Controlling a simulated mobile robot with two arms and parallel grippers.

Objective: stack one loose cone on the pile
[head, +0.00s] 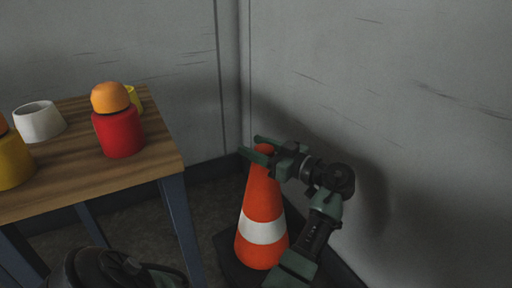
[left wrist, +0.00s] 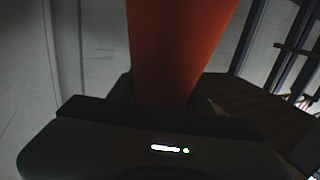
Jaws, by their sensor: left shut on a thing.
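An orange cone (head: 262,200) with one white band stands upright on a dark base (head: 232,262) on the floor, near the room's corner. I cannot tell whether it is a single cone or several nested. My left gripper (head: 258,148) is shut on the top of this cone. In the left wrist view the orange cone (left wrist: 178,45) rises from between the dark jaws of the left gripper (left wrist: 165,103), which hide part of it. No second cone or separate pile is visible. My right gripper is not in view.
A wooden table (head: 70,182) with dark legs stands at the left. On it are a red bottle with an orange cap (head: 118,132), a white cup (head: 40,121), a small yellow item (head: 134,98) and a yellow bottle (head: 12,162). Grey walls (head: 385,90) close in behind and right.

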